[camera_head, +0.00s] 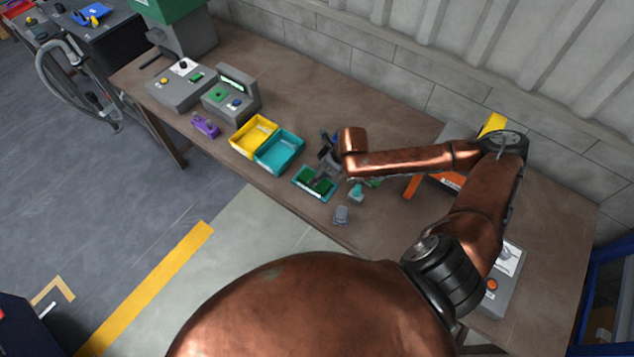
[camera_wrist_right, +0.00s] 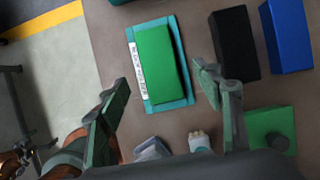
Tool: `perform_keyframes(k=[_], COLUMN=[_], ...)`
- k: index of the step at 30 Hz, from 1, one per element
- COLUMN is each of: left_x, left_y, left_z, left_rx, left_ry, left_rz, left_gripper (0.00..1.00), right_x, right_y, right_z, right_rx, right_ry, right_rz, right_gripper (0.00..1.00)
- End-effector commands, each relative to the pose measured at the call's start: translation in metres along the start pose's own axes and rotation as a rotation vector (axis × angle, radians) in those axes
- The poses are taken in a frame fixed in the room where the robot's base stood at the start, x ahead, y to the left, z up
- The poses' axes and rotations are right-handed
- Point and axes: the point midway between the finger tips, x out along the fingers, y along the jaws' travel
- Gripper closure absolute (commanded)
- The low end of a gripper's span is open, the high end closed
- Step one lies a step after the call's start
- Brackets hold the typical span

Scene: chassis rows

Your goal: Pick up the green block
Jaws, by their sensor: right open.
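The green block (camera_wrist_right: 154,62) lies in a flat teal holder (camera_wrist_right: 186,88) with a white label strip along one side in the wrist view. My right gripper (camera_wrist_right: 163,80) is open, with one finger on each side of the block's near end in the picture. Its fingers look apart from the block, and nothing is between them. My left gripper is not in view.
A black block (camera_wrist_right: 235,44), a blue block (camera_wrist_right: 287,35) and a green piece with a round knob (camera_wrist_right: 271,128) are right of the holder. Yellow (camera_head: 236,143) and teal (camera_head: 263,160) bins stand left of it.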

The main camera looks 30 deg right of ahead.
Motion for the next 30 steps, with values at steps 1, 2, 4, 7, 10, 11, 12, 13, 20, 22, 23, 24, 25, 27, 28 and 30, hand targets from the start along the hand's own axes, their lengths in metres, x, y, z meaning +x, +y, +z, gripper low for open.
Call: perform_keyframes(k=[1, 2, 4, 7, 10, 11, 12, 13, 20, 22, 23, 24, 25, 27, 28, 30], left_x=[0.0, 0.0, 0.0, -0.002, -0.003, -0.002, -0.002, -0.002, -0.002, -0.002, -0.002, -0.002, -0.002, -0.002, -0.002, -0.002], left_y=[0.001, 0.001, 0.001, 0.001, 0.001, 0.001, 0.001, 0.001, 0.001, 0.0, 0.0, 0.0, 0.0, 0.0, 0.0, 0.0], left_z=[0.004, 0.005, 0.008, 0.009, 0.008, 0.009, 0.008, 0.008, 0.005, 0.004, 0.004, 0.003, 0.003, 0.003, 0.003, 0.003], left_rx=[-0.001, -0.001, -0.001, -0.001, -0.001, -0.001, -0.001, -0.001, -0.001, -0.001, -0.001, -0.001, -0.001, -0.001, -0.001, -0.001], left_ry=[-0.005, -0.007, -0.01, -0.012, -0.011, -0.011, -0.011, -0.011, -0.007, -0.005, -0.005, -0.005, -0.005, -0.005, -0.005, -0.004], left_rz=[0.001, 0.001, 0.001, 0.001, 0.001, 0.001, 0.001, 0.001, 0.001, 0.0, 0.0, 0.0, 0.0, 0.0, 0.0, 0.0], left_gripper=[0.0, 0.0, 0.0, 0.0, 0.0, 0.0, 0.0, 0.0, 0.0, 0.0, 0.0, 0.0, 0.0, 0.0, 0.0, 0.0], right_x=[0.007, 0.01, 0.017, 0.03, 0.045, 0.049, 0.054, 0.057, 0.064, 0.064, 0.064, 0.063, 0.063, 0.063, 0.063, 0.063], right_y=[0.001, 0.001, 0.002, 0.003, 0.003, 0.003, 0.003, 0.003, 0.003, 0.003, 0.003, 0.003, 0.003, 0.003, 0.003, 0.003], right_z=[0.0, 0.0, -0.001, -0.003, -0.004, -0.004, -0.004, -0.004, -0.004, -0.004, -0.004, -0.004, -0.004, -0.004, -0.004, -0.004], right_rx=[0.002, 0.002, 0.003, 0.004, 0.006, 0.005, 0.005, 0.004, 0.003, 0.003, 0.003, 0.003, 0.003, 0.003, 0.003, 0.003], right_ry=[0.0, 0.0, 0.0, 0.001, 0.0, -0.001, -0.001, -0.001, 0.0, -0.001, -0.001, -0.001, -0.001, -0.001, -0.001, -0.001], right_rz=[0.002, 0.002, 0.003, 0.004, 0.003, 0.003, 0.003, 0.002, 0.002, 0.002, 0.002, 0.002, 0.002, 0.002, 0.002, 0.002], right_gripper=[0.4, 0.4, 0.4, 0.4, 0.4, 0.4, 0.4, 0.4, 0.4, 0.4, 0.41, 0.43, 0.45, 0.5, 0.52, 0.57])
